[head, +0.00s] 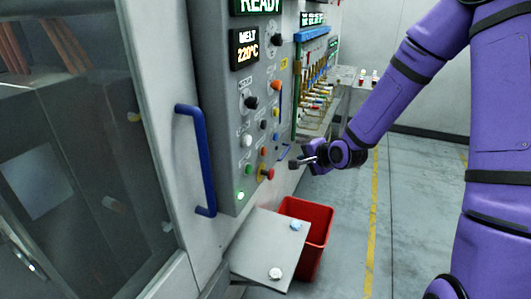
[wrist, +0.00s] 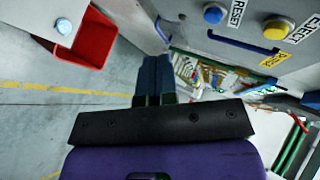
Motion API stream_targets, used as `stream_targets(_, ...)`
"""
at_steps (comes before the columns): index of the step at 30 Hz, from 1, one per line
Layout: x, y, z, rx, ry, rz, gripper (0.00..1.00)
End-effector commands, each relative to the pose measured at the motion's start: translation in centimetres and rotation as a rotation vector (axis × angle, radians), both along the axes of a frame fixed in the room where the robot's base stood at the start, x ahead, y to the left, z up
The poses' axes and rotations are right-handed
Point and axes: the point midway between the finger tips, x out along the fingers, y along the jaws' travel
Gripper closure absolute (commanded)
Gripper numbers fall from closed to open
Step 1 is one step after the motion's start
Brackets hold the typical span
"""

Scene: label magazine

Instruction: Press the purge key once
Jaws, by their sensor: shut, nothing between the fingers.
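The grey control panel (head: 225,120) carries several coloured buttons and knobs. In the wrist view I see a blue button (wrist: 213,14) beside a RESET label and a yellow button (wrist: 278,28) beside an EJECT label. A small yellow label (wrist: 268,59) lies near a dark blue bar; its text is hard to read, and I cannot tell which control is the purge key. My gripper (head: 296,163) is in front of the panel's lower right side, apart from the buttons. In the wrist view its fingers (wrist: 154,60) are together and empty.
A blue door handle (head: 195,160) stands out left of the panel. A tilted grey plate (head: 262,245) with two round buttons juts out below, beside a red bin (head: 318,225). A rack of coloured parts (head: 318,90) lies behind. The floor at right is clear.

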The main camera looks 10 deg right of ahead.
Motion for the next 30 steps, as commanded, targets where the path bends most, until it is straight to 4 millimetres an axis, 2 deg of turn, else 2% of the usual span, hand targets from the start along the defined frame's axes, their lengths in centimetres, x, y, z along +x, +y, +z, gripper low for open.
stream_targets(18,4.0,5.6,0.0,-0.001,0.0,0.003,1.0)
stream_targets(24,4.8,6.7,0.0,0.0,0.0,0.001,1.0)
stream_targets(30,5.0,7.0,0.0,0.0,0.001,0.001,1.0)
